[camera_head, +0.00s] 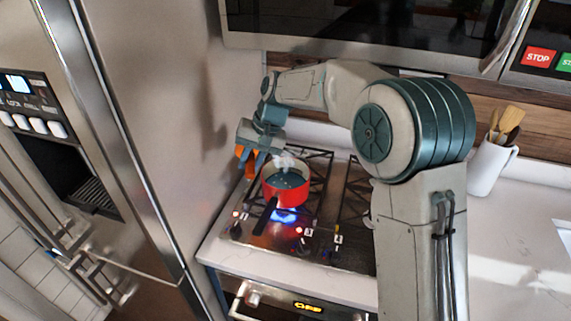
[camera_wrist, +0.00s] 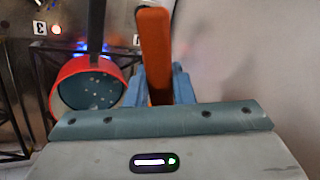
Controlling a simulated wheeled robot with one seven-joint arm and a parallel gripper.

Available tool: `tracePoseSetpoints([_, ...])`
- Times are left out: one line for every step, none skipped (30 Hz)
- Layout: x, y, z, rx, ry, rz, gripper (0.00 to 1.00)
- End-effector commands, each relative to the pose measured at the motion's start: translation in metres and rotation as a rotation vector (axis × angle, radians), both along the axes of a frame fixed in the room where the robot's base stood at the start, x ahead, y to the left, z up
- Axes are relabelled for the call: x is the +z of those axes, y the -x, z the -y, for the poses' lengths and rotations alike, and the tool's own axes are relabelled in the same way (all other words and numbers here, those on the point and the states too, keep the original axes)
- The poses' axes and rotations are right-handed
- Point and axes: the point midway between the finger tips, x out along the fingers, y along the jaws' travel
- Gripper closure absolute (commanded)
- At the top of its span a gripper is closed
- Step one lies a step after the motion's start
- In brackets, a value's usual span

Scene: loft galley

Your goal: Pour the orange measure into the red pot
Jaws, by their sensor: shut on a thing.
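The red pot (camera_head: 287,190) stands on the stove over a lit blue flame, its black handle toward the front. White steam or vapour shows above it, and its inside is dark with pale specks. The orange measure (camera_head: 241,153) is partly hidden behind my gripper (camera_head: 262,158), just left of and above the pot's back rim. In the wrist view my gripper (camera_wrist: 160,88) is shut on the orange measure (camera_wrist: 155,50), which shows as a long orange piece. The red pot (camera_wrist: 62,92) lies to its left there, apart from it. The measure's contents cannot be seen.
The gas stove (camera_head: 330,245) has black grates and front knobs. A steel fridge (camera_head: 150,120) rises close on the left. A microwave (camera_head: 370,30) hangs above. A white crock (camera_head: 490,167) with wooden utensils stands on the right counter.

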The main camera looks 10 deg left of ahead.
Motion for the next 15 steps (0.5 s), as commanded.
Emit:
tracePoseSetpoints([-0.001,0.001,-0.005,0.006,0.025,0.007,1.0])
tracePoseSetpoints([-0.002,0.002,-0.007,0.006,0.043,0.011,1.0])
tracePoseSetpoints([-0.003,0.002,-0.009,0.005,0.064,0.015,1.0])
tracePoseSetpoints([-0.003,0.003,-0.011,0.006,0.08,0.018,1.0])
tracePoseSetpoints([-0.004,0.003,-0.013,0.004,0.098,0.022,1.0])
tracePoseSetpoints([-0.004,0.004,-0.016,0.005,0.119,0.026,1.0])
tracePoseSetpoints([-0.005,0.004,-0.017,0.005,0.136,0.03,1.0])
tracePoseSetpoints([-0.005,0.004,-0.019,0.005,0.153,0.034,1.0])
tracePoseSetpoints([-0.006,0.005,-0.021,0.005,0.175,0.038,1.0])
tracePoseSetpoints([-0.007,0.005,-0.023,0.005,0.194,0.042,1.0])
tracePoseSetpoints([-0.007,0.006,-0.025,0.005,0.209,0.045,1.0])
tracePoseSetpoints([-0.008,0.006,-0.027,0.003,0.231,0.05,1.0])
tracePoseSetpoints([-0.009,0.006,-0.029,0.005,0.247,0.053,1.0])
tracePoseSetpoints([-0.009,0.007,-0.03,0.004,0.263,0.056,1.0])
tracePoseSetpoints([-0.01,0.007,-0.032,0.004,0.281,0.061,1.0])
